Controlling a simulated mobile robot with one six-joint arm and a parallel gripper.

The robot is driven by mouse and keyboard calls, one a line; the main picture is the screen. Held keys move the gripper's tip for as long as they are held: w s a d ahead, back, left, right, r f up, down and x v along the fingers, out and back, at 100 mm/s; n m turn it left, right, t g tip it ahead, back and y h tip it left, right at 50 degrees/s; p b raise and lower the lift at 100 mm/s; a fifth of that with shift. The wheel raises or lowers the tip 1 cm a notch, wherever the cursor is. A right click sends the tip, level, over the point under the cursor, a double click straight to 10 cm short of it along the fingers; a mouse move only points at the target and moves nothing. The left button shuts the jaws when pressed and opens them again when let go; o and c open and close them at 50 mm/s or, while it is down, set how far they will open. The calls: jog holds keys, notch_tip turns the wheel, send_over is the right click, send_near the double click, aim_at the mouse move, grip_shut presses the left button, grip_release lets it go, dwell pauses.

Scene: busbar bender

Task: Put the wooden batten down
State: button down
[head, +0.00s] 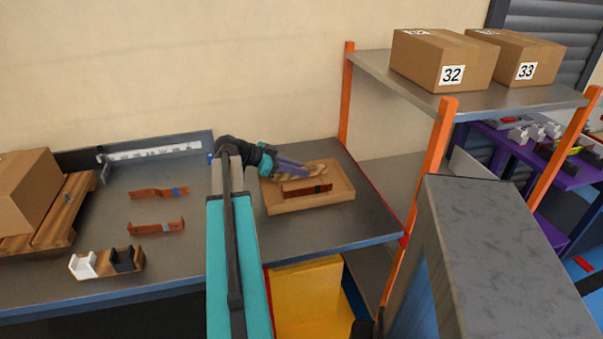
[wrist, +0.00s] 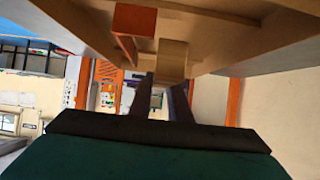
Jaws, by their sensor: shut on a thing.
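My gripper (head: 305,170) reaches over a shallow wooden tray (head: 338,207) on the right-hand worktop in the head view. It is shut on the wooden batten (head: 318,172), a pale piece at the tray's far side, partly hidden by the fingers. In the wrist view the batten's pale end (wrist: 173,58) shows at the tips of my dark gripper fingers (wrist: 160,85). A copper busbar (head: 307,188) lies in the tray on the near side of the batten. Whether the batten touches the tray floor cannot be told.
Two bent copper bars (head: 158,192) and a block with white and black parts (head: 107,262) lie on the left bench. A cardboard box (head: 25,190) sits on a pallet there. An orange-post shelf (head: 437,150) stands right of the tray, with boxes on top.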

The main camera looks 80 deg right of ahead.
aim_at(301, 183)
jog(key=shift+s+d+f, duration=0.1)
jog(key=shift+d, duration=0.65)
jog(key=shift+s+d+f, duration=0.1)
jog(key=shift+d, duration=0.65)
jog(key=shift+f+p, duration=0.55)
jog(key=shift+f, duration=1.15)
jog(key=c, duration=1.7)
grip_release()
jog(key=shift+o, duration=0.2)
jog(key=b+v, duration=0.1)
jog(key=v, duration=1.1)
